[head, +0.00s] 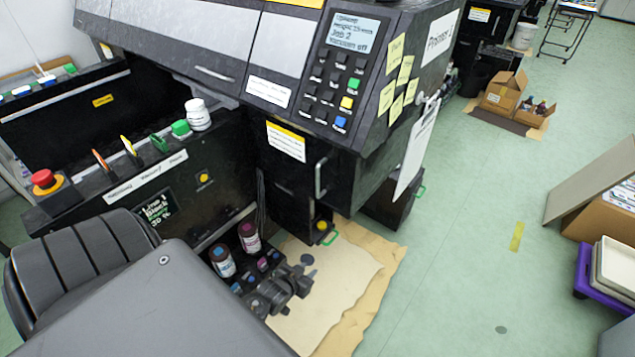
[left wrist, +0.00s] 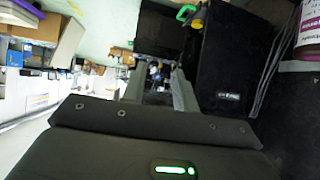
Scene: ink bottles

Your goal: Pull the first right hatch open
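The black printer (head: 300,120) fills the middle of the head view. On its right side is a black hatch front (head: 340,185) with an upright grey handle (head: 320,178). Below it sits a black unit (head: 290,205) with a yellow knob and a green handle (head: 329,238). The green handle also shows upside down at the top of the left wrist view (left wrist: 186,12), beside a black panel (left wrist: 228,60). My left gripper (head: 297,284) is low in front of the printer, below the green handle and apart from it. Its fingers (left wrist: 159,75) are spread and empty. My right gripper is not in view.
Two ink bottles (head: 222,262) (head: 249,238) stand close to the left gripper. Cardboard (head: 345,275) lies on the floor under the printer. A clipboard (head: 416,148) hangs at the printer's right corner. The green floor (head: 455,225) to the right is mostly clear.

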